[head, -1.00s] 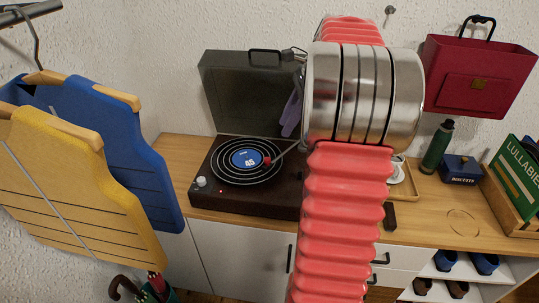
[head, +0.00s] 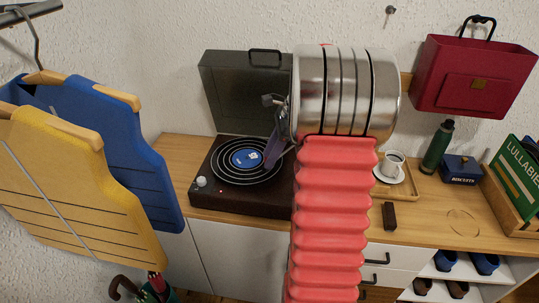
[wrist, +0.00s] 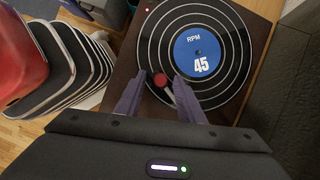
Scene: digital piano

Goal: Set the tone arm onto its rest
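The turntable (head: 235,198) stands open on the sideboard, with a black record and blue label (head: 245,158). The record also shows in the wrist view (wrist: 235,75). The tone arm (wrist: 160,80) shows there as a red head and a short pale piece, over the record's edge area. My gripper (wrist: 159,78) is open, its two purple fingers apart on either side of the tone arm. In the head view my gripper (head: 273,158) is low over the record's right side and hides the tone arm's head. The tone arm's rest is hidden behind my arm.
The turntable's raised dark lid (head: 232,95) stands behind the record. A cup on a saucer (head: 394,165), a dark block (head: 389,216), a green bottle (head: 437,147) and a blue biscuit tin (head: 461,169) are to the right.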

